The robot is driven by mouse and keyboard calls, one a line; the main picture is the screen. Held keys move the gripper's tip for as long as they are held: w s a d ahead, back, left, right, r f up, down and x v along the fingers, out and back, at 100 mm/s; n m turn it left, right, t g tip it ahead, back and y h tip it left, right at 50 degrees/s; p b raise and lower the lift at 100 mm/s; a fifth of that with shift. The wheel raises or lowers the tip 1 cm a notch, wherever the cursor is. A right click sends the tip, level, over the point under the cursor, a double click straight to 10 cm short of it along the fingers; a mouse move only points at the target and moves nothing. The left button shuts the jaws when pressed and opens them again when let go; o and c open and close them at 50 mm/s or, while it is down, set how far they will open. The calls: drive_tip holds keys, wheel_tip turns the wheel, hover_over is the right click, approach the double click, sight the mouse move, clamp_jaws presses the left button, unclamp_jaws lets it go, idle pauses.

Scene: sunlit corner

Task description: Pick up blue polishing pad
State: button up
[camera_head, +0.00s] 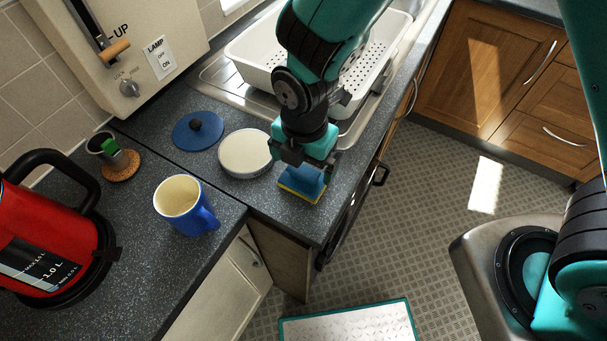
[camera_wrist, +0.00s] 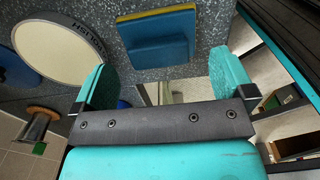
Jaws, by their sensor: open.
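The blue polishing pad (camera_head: 303,181) is a blue block with a yellow layer along one side. It lies on the dark speckled worktop near the front corner, partly hidden by my gripper in the head view. In the wrist view the pad (camera_wrist: 158,38) shows whole, ahead of the gap between the fingers. My gripper (camera_head: 301,165) points down just above the pad. In the wrist view its two teal fingers (camera_wrist: 163,82) are spread wide with nothing between them; I cannot tell the exact height gap.
A white drainer basket (camera_head: 255,45) is behind.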

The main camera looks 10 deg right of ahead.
sight(303, 170)
drive_tip(key=shift+a+f+p, duration=0.1)
drive_tip(key=shift+f+p, duration=0.5)
drive_tip(key=shift+f, duration=1.6)
drive_tip(key=c, duration=0.6)
drive_tip(key=shift+r, duration=0.15)
